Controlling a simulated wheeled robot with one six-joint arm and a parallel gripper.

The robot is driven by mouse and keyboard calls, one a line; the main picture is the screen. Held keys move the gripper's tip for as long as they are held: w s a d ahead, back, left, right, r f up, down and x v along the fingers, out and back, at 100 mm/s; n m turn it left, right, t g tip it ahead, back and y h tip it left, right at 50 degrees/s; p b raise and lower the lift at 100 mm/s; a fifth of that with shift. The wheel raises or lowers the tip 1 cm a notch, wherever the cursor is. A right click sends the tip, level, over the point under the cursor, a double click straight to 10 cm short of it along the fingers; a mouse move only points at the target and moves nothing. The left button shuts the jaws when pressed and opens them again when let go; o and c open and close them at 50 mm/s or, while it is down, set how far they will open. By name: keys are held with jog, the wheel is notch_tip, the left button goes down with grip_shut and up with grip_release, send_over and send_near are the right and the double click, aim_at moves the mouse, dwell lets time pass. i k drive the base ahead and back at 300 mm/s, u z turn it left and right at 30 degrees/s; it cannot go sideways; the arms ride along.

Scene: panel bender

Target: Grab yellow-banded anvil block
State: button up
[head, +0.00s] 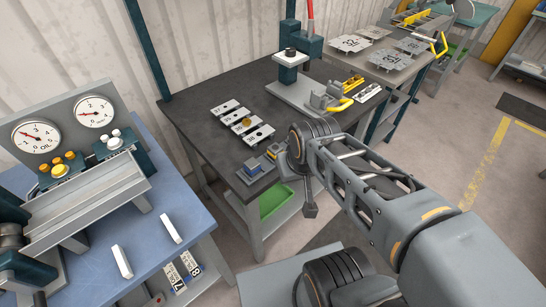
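Two small grey blocks stand close together at the near right part of the dark-topped table (215,88). The other block (273,151) shows yellow and lies right beside my wrist. I cannot tell for sure which is the yellow-banded anvil block. My gripper (309,208) is at the end of my arm, by the table's front edge, to the right of both blocks. Its fingers are too small and too hidden behind the wrist to tell whether they are open or shut.
Numbered plates (241,120) lie behind the blocks. A press (291,75) and a yellow-handled tool (335,101) stand farther back. A green bin (276,199) sits below the tabletop. A gauge panel (65,122) stands on the blue bench (185,235) at left.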

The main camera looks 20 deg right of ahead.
aim_at(272, 151)
jog(key=z, duration=0.05)
jog(key=k, duration=1.2)
jog(key=u, duration=0.7)
jog(key=i, duration=0.9)
jog(key=z, duration=0.15)
